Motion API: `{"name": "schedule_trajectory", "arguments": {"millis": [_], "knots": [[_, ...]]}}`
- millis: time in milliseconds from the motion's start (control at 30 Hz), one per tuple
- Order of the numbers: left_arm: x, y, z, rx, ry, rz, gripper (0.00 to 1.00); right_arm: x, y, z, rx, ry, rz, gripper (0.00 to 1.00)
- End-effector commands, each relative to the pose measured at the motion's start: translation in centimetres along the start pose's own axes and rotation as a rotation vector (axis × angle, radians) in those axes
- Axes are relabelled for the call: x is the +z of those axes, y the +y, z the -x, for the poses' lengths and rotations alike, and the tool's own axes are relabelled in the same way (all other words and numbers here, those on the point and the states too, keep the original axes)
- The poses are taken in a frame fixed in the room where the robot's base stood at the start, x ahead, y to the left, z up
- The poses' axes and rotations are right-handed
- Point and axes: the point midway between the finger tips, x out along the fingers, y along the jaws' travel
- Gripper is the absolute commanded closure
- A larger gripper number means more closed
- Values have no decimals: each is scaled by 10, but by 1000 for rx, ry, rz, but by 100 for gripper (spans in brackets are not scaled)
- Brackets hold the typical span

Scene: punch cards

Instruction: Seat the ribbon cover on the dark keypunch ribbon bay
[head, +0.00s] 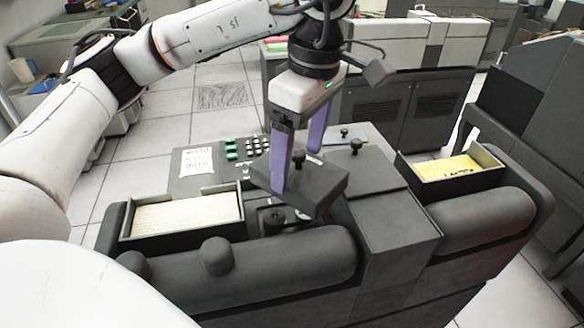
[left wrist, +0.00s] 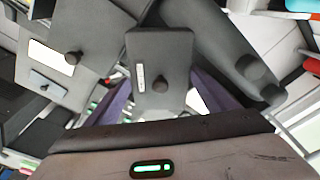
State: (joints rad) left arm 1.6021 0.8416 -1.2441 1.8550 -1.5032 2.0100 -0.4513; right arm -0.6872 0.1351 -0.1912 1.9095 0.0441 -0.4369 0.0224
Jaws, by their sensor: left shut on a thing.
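The ribbon cover (head: 322,188) is a dark grey slab with a small black knob; it also shows in the left wrist view (left wrist: 172,50), with a pale label. My left gripper (head: 298,170), with purple fingers, is shut on it and holds it tilted over the keypunch. The knob shows between the fingers; the exact contact is hidden. The dark ribbon bay (head: 272,217), with round dark parts inside, lies partly under the cover's near left side. The cover looks raised above it, and its underside is hidden. My right gripper is in neither view.
A card tray (head: 132,240) stands left of the bay and another with yellow cards (head: 408,171) stands to the right. Green and white keys (head: 232,150), a handwritten note (head: 198,161) and a panel with another black knob (head: 356,145) lie behind. A rounded dark roll (head: 290,268) runs along the front.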

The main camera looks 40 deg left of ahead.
Motion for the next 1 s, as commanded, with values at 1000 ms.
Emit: {"name": "schedule_trajectory", "arguments": {"millis": [1000], "knots": [[-4,5,-49,-113,-1,939,47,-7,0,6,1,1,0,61]]}}
